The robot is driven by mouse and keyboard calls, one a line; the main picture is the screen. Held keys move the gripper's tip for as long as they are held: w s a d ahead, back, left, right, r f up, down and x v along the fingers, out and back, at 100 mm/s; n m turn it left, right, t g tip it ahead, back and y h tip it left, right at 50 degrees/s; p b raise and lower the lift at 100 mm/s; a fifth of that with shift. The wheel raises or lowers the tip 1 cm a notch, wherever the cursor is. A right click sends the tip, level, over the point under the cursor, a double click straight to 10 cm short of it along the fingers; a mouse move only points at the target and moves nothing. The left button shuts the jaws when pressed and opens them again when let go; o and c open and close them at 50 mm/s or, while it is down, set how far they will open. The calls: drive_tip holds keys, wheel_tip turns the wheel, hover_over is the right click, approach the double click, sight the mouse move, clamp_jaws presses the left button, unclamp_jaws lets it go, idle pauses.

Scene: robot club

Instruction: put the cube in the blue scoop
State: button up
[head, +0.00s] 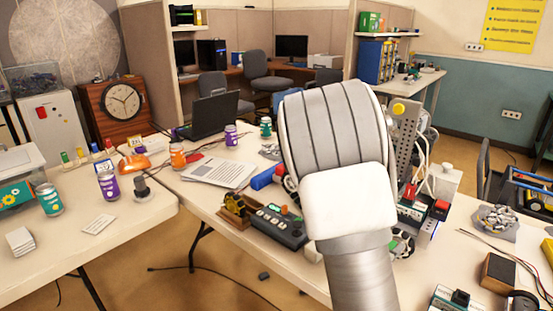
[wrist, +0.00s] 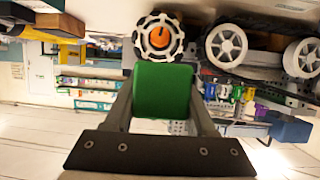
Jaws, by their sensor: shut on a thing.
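My gripper (wrist: 163,92) is shut on a green cube (wrist: 163,90), which sits between the two fingers in the wrist view. The cube's edges look rounded there. In the head view my own arm covers the middle of the table and hides the gripper and the cube. A blue object (head: 265,177) lies on the table just left of my arm, partly hidden. I cannot tell whether it is the blue scoop. No scoop shape shows clearly in either view.
A wheeled robot (wrist: 258,45) and an orange-hubbed wheel (wrist: 160,36) are close beyond the cube. A grey control box (head: 278,226), open laptop (head: 210,115) and several cans stand left of my arm. Wired electronics (head: 418,200) and a parts tray (head: 497,222) crowd the right.

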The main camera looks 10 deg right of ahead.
drive_tip(key=w+a+f+n+t+y, duration=0.2)
drive_tip(key=w+a+n+y, duration=0.15)
drive_tip(key=a, duration=0.45)
drive_tip(key=w+a+f+n+t+y, duration=0.2)
drive_tip(key=a+n+y, duration=0.2)
drive_tip(key=a, duration=0.5)
drive_tip(key=w+a+f+n+t+y, duration=0.1)
drive_tip(key=w+a+n+t+y, duration=0.2)
drive_tip(key=a, duration=0.5)
wheel_tip(320, 180, up, 13)
drive_tip(key=g+p, duration=0.1)
drive_tip(key=p, duration=1.2)
drive_tip(key=shift+w+d, duration=0.1)
drive_tip(key=shift+d, duration=0.05)
drive_tip(key=s+d+f+m+g+h+b, duration=0.2)
drive_tip(key=s+d+m+h+b, duration=0.1)
drive_tip(key=d, duration=0.5)
drive_tip(key=s+d+f+m+g+h+b, duration=0.2)
drive_tip(key=s+d+f+m+h+b, duration=0.1)
drive_tip(key=d, duration=0.5)
drive_tip(key=s+d+f+m+g+h+b, duration=0.2)
drive_tip(key=d+f+m+h+b, duration=0.1)
drive_tip(key=d+b, duration=0.4)
drive_tip(key=shift+s+d+m+h, duration=0.4)
drive_tip(key=shift+d+m+h, duration=0.45)
drive_tip(key=shift+d+h, duration=0.1)
